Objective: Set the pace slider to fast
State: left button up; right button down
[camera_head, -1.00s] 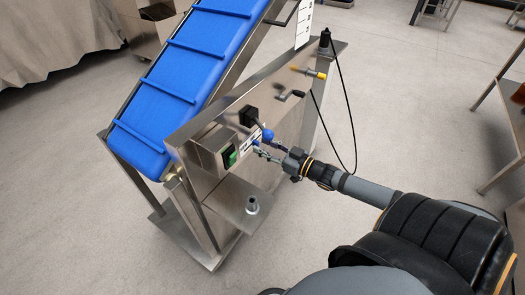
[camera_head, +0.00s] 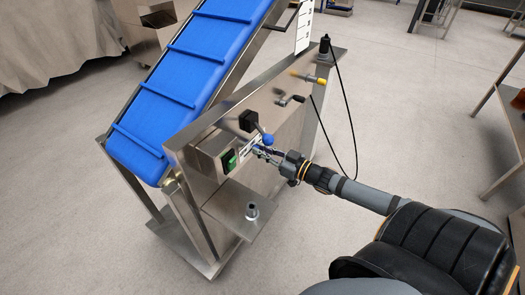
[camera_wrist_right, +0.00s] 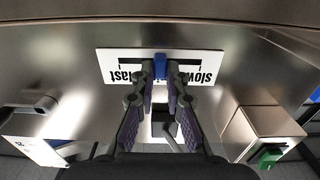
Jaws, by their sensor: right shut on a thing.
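The pace slider is a small blue knob (camera_wrist_right: 160,67) in a slot on a white label plate (camera_wrist_right: 110,55), which reads "fast" on the left and "slow" on the right in the wrist view. The knob stands about midway along the slot. My right gripper (camera_wrist_right: 160,85) is shut on the knob, one fingertip on each side. In the head view my right gripper (camera_head: 258,150) reaches the machine's front from the right and partly covers the plate. My left gripper is not in view.
A blue-ball lever (camera_head: 267,140) is close above the gripper. A green switch (camera_head: 230,160) sits left of the slider. A steel shelf (camera_head: 230,205) with a short post juts out below. The blue conveyor belt (camera_head: 190,80) rises behind the panel.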

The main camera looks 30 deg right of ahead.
jog(key=shift+d, duration=0.1)
jog(key=d, duration=0.1)
jog(key=w+d+b, duration=0.1)
jog(key=d, duration=0.1)
jog(key=w+d, duration=0.1)
jog(key=shift+d, duration=0.4)
jog(key=c, duration=1.8)
grip_release()
jog(key=o, duration=0.4)
jog(key=shift+d, duration=0.15)
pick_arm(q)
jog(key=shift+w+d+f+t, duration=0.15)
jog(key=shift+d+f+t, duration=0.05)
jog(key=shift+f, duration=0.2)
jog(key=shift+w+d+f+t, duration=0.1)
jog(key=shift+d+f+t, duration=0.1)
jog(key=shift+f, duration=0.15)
pick_arm(e)
jog(key=shift+o, duration=0.2)
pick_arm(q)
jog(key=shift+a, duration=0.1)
